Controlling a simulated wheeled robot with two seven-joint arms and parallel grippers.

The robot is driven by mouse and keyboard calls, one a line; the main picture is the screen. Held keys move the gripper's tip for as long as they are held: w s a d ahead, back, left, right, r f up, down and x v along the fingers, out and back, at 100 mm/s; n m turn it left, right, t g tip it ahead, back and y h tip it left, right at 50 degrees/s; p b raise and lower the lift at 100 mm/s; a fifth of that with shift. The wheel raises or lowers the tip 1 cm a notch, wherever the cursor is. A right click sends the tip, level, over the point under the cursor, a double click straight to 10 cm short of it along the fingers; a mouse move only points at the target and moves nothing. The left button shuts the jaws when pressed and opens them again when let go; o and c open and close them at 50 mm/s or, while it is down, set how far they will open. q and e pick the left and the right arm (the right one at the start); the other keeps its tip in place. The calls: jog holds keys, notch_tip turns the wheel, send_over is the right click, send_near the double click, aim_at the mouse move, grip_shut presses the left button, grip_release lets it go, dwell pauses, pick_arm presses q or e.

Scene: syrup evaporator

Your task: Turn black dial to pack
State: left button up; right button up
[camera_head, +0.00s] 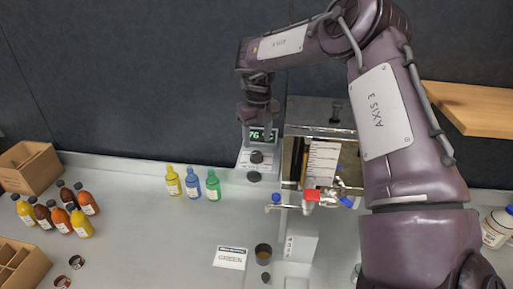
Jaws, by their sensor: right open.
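A grey control box with a small green digital readout (257,134) stands at the back of the counter, left of the metal evaporator. Its sloped front carries a black dial (256,157), and a second dark knob (254,177) sits just below. The lettering around the dial is too small to read, so I cannot tell its setting. My right gripper (258,124) hangs pointing down over the readout, above and behind the dial. It is open and empty, and appears apart from the dial. My left gripper is not in view.
The metal evaporator (318,114) with red and blue valve handles stands close right of the dial. Small yellow, blue and green bottles (193,183) stand to the left. A dark cup (263,252) and a "GREEN" card (230,258) lie in front.

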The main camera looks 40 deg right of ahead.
aim_at(257, 153)
notch_tip(257, 153, down, 4)
jog(key=shift+r+p, duration=0.1)
jog(key=shift+p, duration=0.2)
jog(key=shift+w+f, duration=0.1)
jog(key=shift+f, duration=0.5)
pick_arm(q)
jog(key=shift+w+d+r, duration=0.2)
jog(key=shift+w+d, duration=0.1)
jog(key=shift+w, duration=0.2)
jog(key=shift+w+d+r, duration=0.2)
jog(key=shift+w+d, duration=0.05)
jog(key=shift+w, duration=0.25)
pick_arm(e)
jog(key=shift+c, duration=1.4)
jog(key=c, duration=0.7)
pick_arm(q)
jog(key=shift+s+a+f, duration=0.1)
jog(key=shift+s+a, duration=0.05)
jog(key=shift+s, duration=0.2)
